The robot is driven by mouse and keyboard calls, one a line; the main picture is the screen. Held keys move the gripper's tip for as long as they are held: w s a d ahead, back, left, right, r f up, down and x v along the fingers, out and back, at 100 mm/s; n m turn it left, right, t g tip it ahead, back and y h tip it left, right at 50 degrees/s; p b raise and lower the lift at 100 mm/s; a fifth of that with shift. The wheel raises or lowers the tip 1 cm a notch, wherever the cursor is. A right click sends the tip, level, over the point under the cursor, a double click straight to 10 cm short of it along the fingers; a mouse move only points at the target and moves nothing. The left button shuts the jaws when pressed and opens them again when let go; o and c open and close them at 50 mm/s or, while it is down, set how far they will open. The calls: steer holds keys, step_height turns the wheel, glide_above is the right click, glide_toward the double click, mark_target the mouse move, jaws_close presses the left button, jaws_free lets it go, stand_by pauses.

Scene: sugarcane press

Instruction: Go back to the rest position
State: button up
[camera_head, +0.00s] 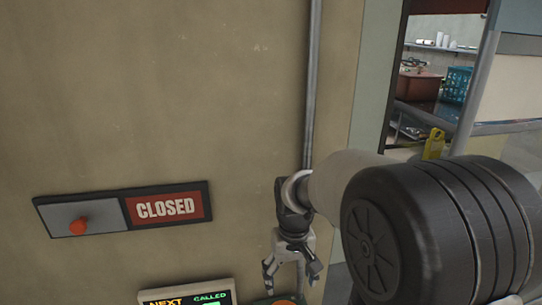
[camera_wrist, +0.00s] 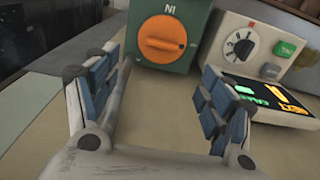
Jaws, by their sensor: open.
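My gripper (camera_head: 290,272) points downward near the wall in the head view, to the right of the lit display. Its two fingers are spread and nothing is between them. In the wrist view my gripper (camera_wrist: 160,100) shows blue-padded fingers standing wide apart at left and right. Beyond them is a green box with an orange rotary knob (camera_wrist: 162,40), apart from the fingers. My arm's dark joint fills the lower right of the head view.
A lit display (camera_head: 188,294) is at the bottom edge. A white box with a black dial (camera_wrist: 241,45) stands right of the green box. A vertical pipe (camera_head: 312,90) runs along the wall. A doorway opens at right, showing a blue basket (camera_head: 457,84).

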steer(key=s+d+r+m+t, duration=0.1)
steer(key=s+d+r, duration=0.2)
steer(key=s+r, duration=0.25)
steer(key=s+d+r+t, duration=0.1)
steer(key=s+d+r, duration=0.2)
steer(key=s+r, duration=0.25)
steer(key=s+d+m+t, duration=0.1)
steer(key=s+d+t, duration=0.1)
steer(key=s, duration=1.1)
steer(key=shift+d+r, duration=0.15)
steer(key=shift+d, duration=0.35)
stand_by(1.0)
